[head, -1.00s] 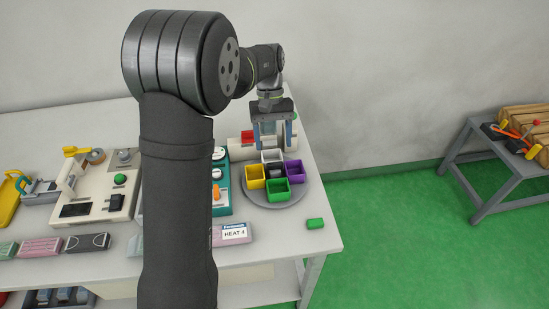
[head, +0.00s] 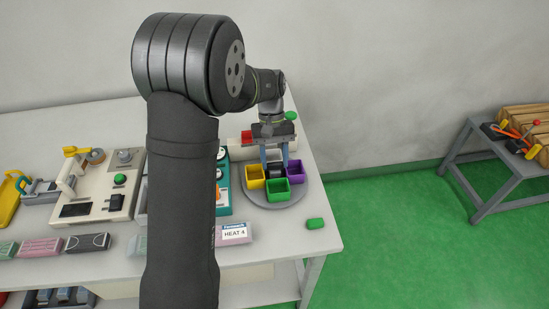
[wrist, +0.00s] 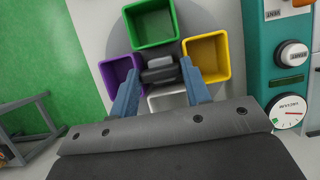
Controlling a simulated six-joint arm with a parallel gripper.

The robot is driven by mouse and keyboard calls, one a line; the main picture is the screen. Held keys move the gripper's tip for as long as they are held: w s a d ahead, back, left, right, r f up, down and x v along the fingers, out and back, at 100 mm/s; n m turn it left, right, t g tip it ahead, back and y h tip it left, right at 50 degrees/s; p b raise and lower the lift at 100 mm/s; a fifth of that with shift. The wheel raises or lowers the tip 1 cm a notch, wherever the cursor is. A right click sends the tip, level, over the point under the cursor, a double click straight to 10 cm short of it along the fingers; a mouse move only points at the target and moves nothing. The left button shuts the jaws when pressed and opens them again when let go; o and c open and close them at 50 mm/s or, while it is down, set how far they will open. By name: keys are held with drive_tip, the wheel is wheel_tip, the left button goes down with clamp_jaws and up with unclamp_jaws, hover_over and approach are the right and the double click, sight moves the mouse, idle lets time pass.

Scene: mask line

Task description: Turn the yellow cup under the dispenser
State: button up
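The yellow cup (head: 255,177) is a square open box on the left of a round grey turntable (head: 296,196); in the wrist view the yellow cup (wrist: 207,57) is at the upper right. A dark central knob (head: 276,171) stands among the cups; it also shows in the wrist view (wrist: 158,70). My gripper (head: 275,163) is down over the turntable's middle. In the wrist view, my fingers (wrist: 160,68) are apart, one on each side of the knob. Whether they touch it I cannot tell. The dispenser is not clearly identifiable.
Green (head: 278,189) and purple (head: 296,172) cups share the turntable, with a white cup (wrist: 168,102) under my fingers. A teal device with dials (wrist: 290,70) stands close by. A red part (head: 247,137) shows behind.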

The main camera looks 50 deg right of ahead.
drive_tip(key=shift+c, duration=1)
drive_tip(key=shift+m, duration=0.3)
drive_tip(key=m+t+y, duration=0.1)
drive_tip(key=m, duration=0.2)
drive_tip(key=shift+s+d+m, duration=0.1)
drive_tip(key=shift+s+m, duration=0.05)
drive_tip(key=shift+m, duration=0.25)
drive_tip(key=m+t, duration=0.2)
drive_tip(key=m, duration=0.2)
drive_tip(key=shift+s+m, duration=0.1)
drive_tip(key=shift+m, duration=0.2)
drive_tip(key=m+t, duration=0.1)
drive_tip(key=m, duration=0.3)
drive_tip(key=shift+s+t, duration=0.1)
drive_tip(key=shift+t, duration=0.3)
drive_tip(key=m+t+h, duration=0.1)
drive_tip(key=m, duration=0.3)
drive_tip(key=shift+m, duration=0.3)
drive_tip(key=shift+s+t, duration=0.1)
drive_tip(key=shift+t, duration=0.2)
